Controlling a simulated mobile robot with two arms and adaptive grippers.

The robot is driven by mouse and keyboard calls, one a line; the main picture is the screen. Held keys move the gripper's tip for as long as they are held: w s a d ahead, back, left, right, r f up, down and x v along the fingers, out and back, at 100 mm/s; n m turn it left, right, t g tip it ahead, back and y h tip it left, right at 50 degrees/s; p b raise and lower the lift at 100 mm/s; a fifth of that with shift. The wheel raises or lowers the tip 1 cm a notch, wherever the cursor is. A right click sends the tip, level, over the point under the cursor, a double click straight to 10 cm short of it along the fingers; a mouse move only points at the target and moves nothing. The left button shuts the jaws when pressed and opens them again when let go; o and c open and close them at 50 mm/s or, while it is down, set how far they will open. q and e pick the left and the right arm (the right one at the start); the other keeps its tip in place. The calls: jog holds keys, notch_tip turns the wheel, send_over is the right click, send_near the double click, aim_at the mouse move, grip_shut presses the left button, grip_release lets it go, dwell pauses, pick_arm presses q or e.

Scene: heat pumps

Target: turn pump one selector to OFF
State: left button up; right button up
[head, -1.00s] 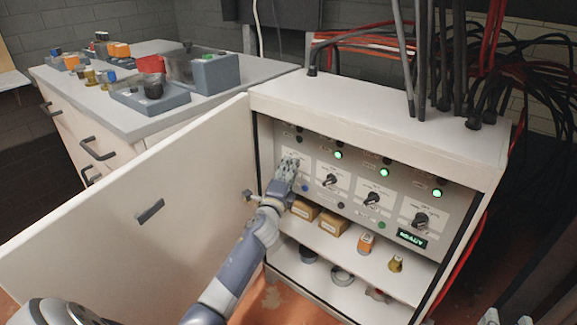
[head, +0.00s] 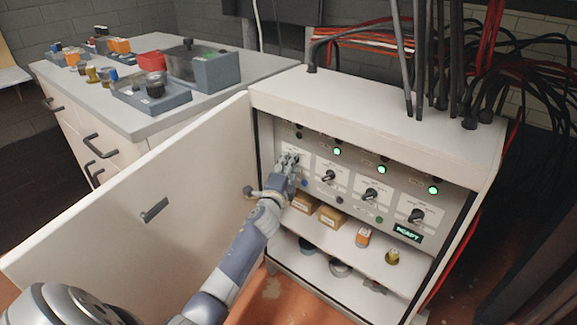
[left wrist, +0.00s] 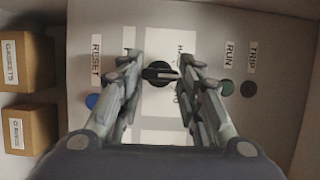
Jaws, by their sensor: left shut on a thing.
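The control panel (head: 353,180) in the open white cabinet carries a row of black selectors. My left gripper (head: 291,160) is at the leftmost one and mostly hides it. The knob lies level in that picture, with a pale mark toward the right. The labels beside it are partly covered, so I cannot read which position it points to. The RUN lamp (left wrist: 227,87) and TRIP lamp (left wrist: 248,89) look dark. My right gripper is out of view.
The cabinet door (head: 140,205) stands open left of my arm. Other selectors (head: 370,194) and lit green lamps (head: 382,169) are to the right. Boxes (head: 332,217) stand on the shelf below. A blue RESET button (left wrist: 92,101) is beside the gripper.

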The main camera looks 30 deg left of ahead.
pick_arm(q)
jog(key=o, duration=1.1)
jog(key=shift+c, duration=0.2)
jog(key=shift+s, duration=0.1)
jog(key=v, duration=1.2)
